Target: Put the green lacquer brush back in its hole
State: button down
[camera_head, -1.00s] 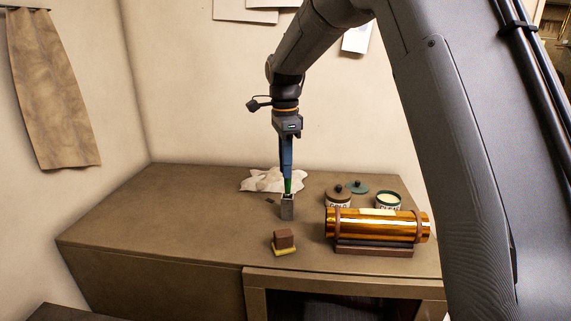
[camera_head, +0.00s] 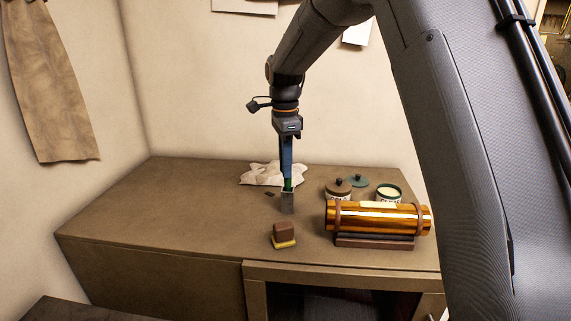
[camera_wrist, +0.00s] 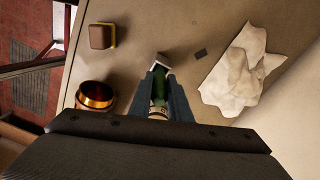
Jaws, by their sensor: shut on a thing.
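A brown block on a yellow pad (camera_head: 284,235) stands in front of the holder. A brass tube (camera_head: 375,218) on a cradle lies to the right, with a brown-lidded jar (camera_head: 338,190) and an open tin (camera_head: 388,193) behind it. A crumpled white cloth (camera_head: 262,174) lies behind.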

jog(key=shift+f, duration=0.2)
jog(key=c, duration=1.6)
grip_release()
jog(key=shift+o, duration=0.2)
notch_tip(320, 180, up, 6)
jog(key=b, duration=0.2)
jog(key=shift+r+b, duration=0.15)
jog(key=shift+b, duration=0.2)
jog(key=shift+r, duration=0.75)
